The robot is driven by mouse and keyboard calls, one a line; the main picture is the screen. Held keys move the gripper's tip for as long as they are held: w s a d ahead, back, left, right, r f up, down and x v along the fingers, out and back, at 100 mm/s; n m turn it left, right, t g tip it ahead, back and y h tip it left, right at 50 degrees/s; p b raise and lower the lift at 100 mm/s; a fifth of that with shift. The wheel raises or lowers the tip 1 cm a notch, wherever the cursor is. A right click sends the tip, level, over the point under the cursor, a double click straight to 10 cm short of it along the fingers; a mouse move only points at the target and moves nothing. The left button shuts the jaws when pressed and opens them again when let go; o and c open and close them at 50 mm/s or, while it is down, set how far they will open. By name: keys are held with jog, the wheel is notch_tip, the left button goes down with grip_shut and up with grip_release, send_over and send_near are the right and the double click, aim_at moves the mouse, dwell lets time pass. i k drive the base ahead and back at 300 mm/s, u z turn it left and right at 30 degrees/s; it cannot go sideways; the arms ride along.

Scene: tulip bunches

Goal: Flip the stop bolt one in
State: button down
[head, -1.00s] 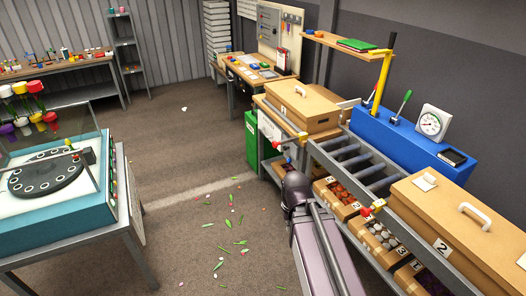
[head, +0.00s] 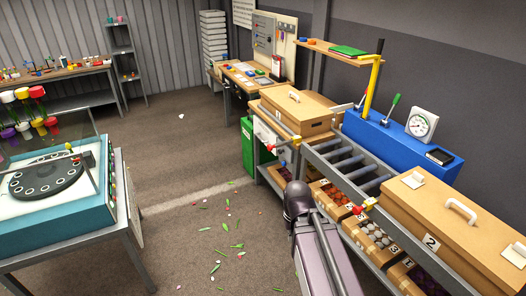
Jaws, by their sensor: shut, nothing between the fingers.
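One stop bolt, a yellow block (head: 296,141) with a red knob (head: 270,147), sits on the near rail at the far end of the roller track (head: 345,160), beside the far tan case (head: 297,112). Its knob points left, out from the rail. My arm stands in front of the rack, below and between the two bolts. My gripper cannot be made out; the arm's dark joint is the farthest part visible.
Crates of bulbs (head: 375,235) fill the shelf under the rollers. A blue cabinet (head: 385,140) with a green-handled lever (head: 391,108) and a dial stands behind. A teal turntable machine (head: 50,215) is at left. The floor between holds scattered leaves and petals.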

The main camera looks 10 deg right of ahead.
aim_at(270, 147)
jog(key=z, duration=0.2)
jog(key=i, duration=1.2)
jog(key=u, duration=0.05)
